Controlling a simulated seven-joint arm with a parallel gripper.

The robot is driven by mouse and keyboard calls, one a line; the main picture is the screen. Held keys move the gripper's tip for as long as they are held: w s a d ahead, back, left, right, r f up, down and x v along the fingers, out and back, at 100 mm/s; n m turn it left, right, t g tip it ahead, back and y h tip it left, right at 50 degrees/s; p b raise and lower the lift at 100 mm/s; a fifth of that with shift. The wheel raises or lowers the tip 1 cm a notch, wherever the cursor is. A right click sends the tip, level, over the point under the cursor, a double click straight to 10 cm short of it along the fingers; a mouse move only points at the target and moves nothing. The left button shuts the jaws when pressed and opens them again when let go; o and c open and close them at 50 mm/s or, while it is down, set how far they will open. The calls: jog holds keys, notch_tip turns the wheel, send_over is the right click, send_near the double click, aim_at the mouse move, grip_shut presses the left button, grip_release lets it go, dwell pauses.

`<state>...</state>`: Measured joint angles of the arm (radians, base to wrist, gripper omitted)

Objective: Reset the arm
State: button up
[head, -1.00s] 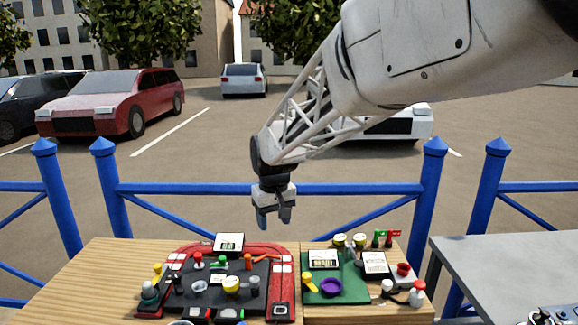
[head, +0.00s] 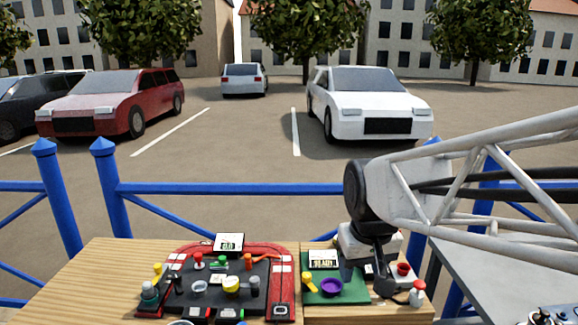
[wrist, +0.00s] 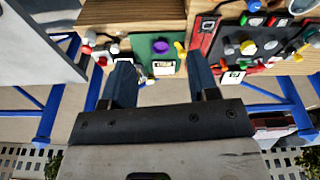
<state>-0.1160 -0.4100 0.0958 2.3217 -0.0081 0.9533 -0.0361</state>
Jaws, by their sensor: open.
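My gripper (head: 384,286) hangs at the right side of the wooden table in the head view, in front of the right part of the green panel (head: 342,292). In the wrist view my gripper (wrist: 161,72) has its two dark fingers spread wide apart, with nothing between them. Past the fingertips the green panel (wrist: 146,46) shows with its purple round piece (wrist: 163,46). The lattice forearm comes in from the right in the head view. My gripper hides part of the items at the panel's right.
A dark panel with red edging (head: 282,262) carries several knobs and switches left of the green panel. A red-topped white knob (head: 417,292) is close right of my gripper. A grey table (head: 480,275) stands at right. A blue railing (head: 230,188) runs behind.

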jog(key=s+d+f+m, duration=0.1)
jog(key=s+d+f, duration=0.1)
jog(key=s, duration=0.4)
jog(key=s+d+f+m, duration=0.1)
jog(key=s+d, duration=0.2)
jog(key=s, duration=0.3)
jog(key=shift+s+f+t, duration=0.3)
jog(key=shift+s+f, duration=0.05)
jog(key=shift+s, duration=0.05)
